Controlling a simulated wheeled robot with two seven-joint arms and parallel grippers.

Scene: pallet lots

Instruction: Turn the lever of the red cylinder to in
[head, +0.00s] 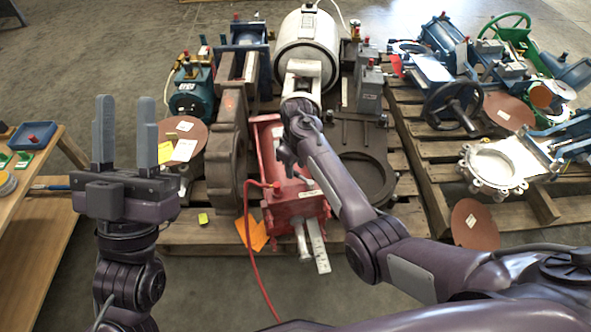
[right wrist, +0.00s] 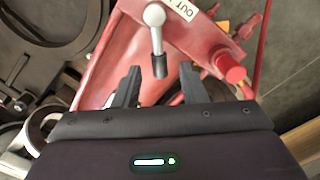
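The red cylinder (head: 297,203) lies on the pallet in the middle of the head view, partly hidden by my right arm. In the right wrist view its red body (right wrist: 192,50) fills the upper middle. Its lever (right wrist: 157,42), with a silver ball end and a dark tip, points down the picture towards the space between my right fingers. My right gripper (right wrist: 158,85) is open around the space below the lever tip; contact cannot be told. In the head view my right gripper (head: 288,155) is above the cylinder. My left gripper (head: 126,125) is open, empty and raised at the left.
A white label with partly cut-off lettering (right wrist: 179,10) is beside the lever. A red fitting (right wrist: 232,70) and red hose (head: 251,245) join the cylinder. A brown cast valve (head: 227,150) and dark flange (head: 365,180) flank it. A wooden bench (head: 35,225) stands left.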

